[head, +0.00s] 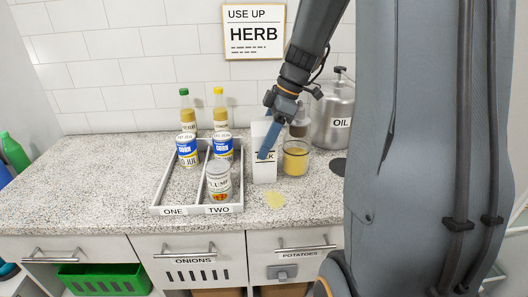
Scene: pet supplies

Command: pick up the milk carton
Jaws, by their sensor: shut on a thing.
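The white milk carton (264,173) is upright on or just over the speckled counter, right of the divided tray. Part of its label is hidden by a blue finger of my gripper (267,146). My gripper reaches down from above and is shut on the carton. One finger lies across the carton's front; the other is mostly hidden. I cannot tell whether the carton's base touches the counter.
A jar with yellow contents (295,158) stands close to the carton's right, with a metal OIL can (334,115) behind. The tray (240,190) holds several cans and bottles at left. A yellowish patch (275,200) lies in front. The counter's left side (100,180) is clear.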

